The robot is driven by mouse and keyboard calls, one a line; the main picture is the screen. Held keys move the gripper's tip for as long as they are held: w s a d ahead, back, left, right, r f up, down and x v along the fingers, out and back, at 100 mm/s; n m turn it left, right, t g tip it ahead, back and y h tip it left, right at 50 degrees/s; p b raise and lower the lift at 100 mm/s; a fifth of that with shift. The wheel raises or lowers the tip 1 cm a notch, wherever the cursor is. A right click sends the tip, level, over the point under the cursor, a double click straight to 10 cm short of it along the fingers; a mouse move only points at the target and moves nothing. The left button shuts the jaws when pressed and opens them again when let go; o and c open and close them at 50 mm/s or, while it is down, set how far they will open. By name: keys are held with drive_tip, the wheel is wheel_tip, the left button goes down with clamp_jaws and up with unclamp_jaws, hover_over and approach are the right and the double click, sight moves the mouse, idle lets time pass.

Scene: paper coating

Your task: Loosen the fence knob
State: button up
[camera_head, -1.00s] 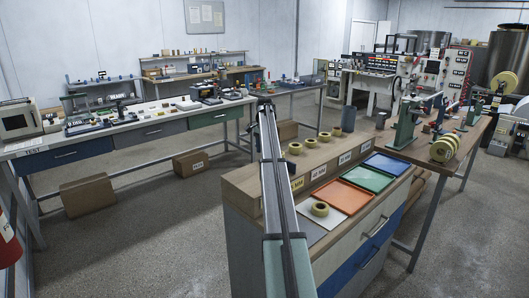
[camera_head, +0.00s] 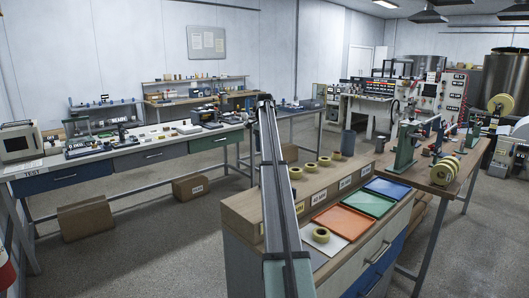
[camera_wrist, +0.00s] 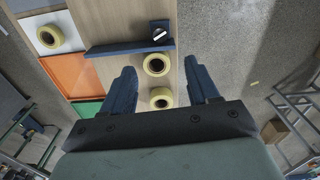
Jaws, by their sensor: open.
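In the wrist view a dark blue bar (camera_wrist: 130,47), apparently the fence, lies across the wooden bench top. At its right end is a dark block with a small pale-and-black part (camera_wrist: 159,34), which may be the fence knob; it is too small to be sure. My gripper (camera_wrist: 159,65) is open and empty, its two dark blue fingers pointing toward the bar end from the near side. The knob part lies beyond the fingertips, between their lines, and apart from them. In the head view I cannot make out the bar, the knob or my fingers; my arm hides part of the bench.
Two yellow tape rolls (camera_wrist: 157,65) (camera_wrist: 161,98) show between my fingers on the wooden strip. Another roll (camera_head: 321,235) sits on a white square beside orange (camera_head: 344,221), green and blue panels. A side table (camera_head: 440,175) with clamps and rolls stands at right. Floor lies beyond the bench edge.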

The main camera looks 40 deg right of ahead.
drive_tip(key=shift+c, duration=0.7)
drive_tip(key=shift+n, duration=0.3)
drive_tip(key=w+a, duration=0.2)
drive_tip(key=a, duration=0.2)
drive_tip(key=shift+w+a+f, duration=0.1)
drive_tip(key=shift+w, duration=0.3)
drive_tip(key=shift+c, duration=0.8)
drive_tip(key=a+f+h, duration=0.2)
drive_tip(key=a, duration=0.3)
drive_tip(key=s+d+f+m+h, duration=0.1)
drive_tip(key=d+f, duration=0.1)
drive_tip(key=f, duration=0.2)
drive_tip(key=d+f+m, duration=0.1)
drive_tip(key=d+f, duration=0.2)
drive_tip(key=s+d+f+h, duration=0.1)
drive_tip(key=d+f, duration=0.2)
drive_tip(key=f, duration=0.1)
drive_tip(key=shift+s+d+f+m+h, duration=0.2)
drive_tip(key=shift+s+f+m+h, duration=0.1)
drive_tip(key=shift+s+m, duration=0.1)
